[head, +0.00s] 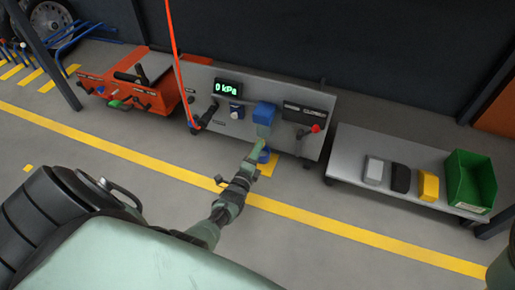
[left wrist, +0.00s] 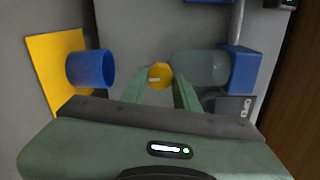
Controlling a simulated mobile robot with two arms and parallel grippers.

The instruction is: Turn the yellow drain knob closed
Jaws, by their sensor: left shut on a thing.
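The yellow drain knob (left wrist: 160,76) is a small round knob under a clear bowl (left wrist: 203,68), which hangs from a blue housing (left wrist: 246,68). My left gripper (left wrist: 161,92) has its two green fingers on either side of the knob and is shut on it. In the head view the left gripper (head: 260,146) reaches the grey panel below the blue housing (head: 265,112), and the knob is hidden there by the fingers. The knob's exact turn is hard to tell. My right gripper is not in view.
A blue cup (left wrist: 90,69) stands on a yellow plate (left wrist: 45,60) beside the gripper. The panel (head: 290,92) has a display reading 0 kPa (head: 227,88) and a red-tipped lever (head: 315,128). A grey bench (head: 345,150) with a green bin (head: 470,180) is at right.

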